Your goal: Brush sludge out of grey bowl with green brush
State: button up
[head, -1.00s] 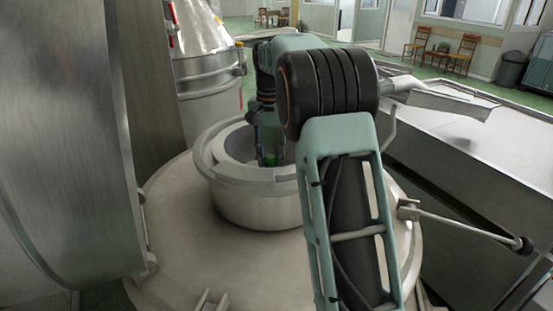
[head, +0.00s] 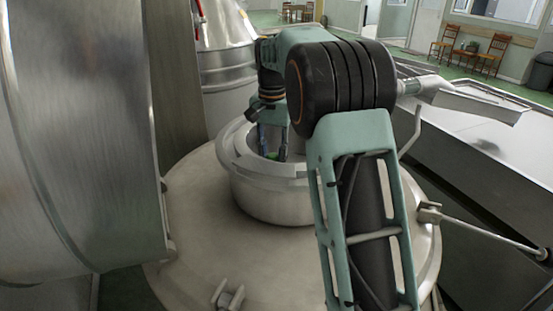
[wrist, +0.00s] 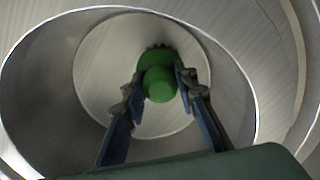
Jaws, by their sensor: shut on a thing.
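The grey bowl (head: 270,204) is a round metal vessel with a thick rim, set on top of a wide pale round cover. In the wrist view its inner wall (wrist: 50,100) surrounds my gripper. My gripper (wrist: 157,80) is inside the bowl, pointing down, with its two fingers shut on the green brush (wrist: 160,84). The brush's dark bristles show at its far edge, over the pale round floor of the bowl. In the head view only a little green shows between the fingers. I cannot make out any sludge in either view.
A large metal drum (head: 85,130) stands close on the left. A shiny metal vessel (head: 228,75) is behind the bowl. A long metal trough (head: 480,140) runs along the right. A rod with a dark knob (head: 490,235) sticks out at the right of the cover.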

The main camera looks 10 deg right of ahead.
jog(key=shift+w+d, duration=0.4)
jog(key=shift+d, duration=1.3)
jog(key=shift+w+d, duration=0.35)
jog(key=shift+d, duration=1.35)
jog(key=shift+w+d, duration=0.4)
jog(key=shift+d, duration=1.3)
jog(key=shift+s+a, duration=0.35)
jog(key=shift+a, duration=1.35)
jog(key=shift+s+a, duration=0.35)
jog(key=shift+a, duration=1.4)
jog(key=shift+s+a, duration=0.35)
jog(key=shift+a, duration=1.35)
jog(key=shift+r, duration=3)
jog(key=shift+r, duration=0.1)
jog(key=shift+r, duration=1.4)
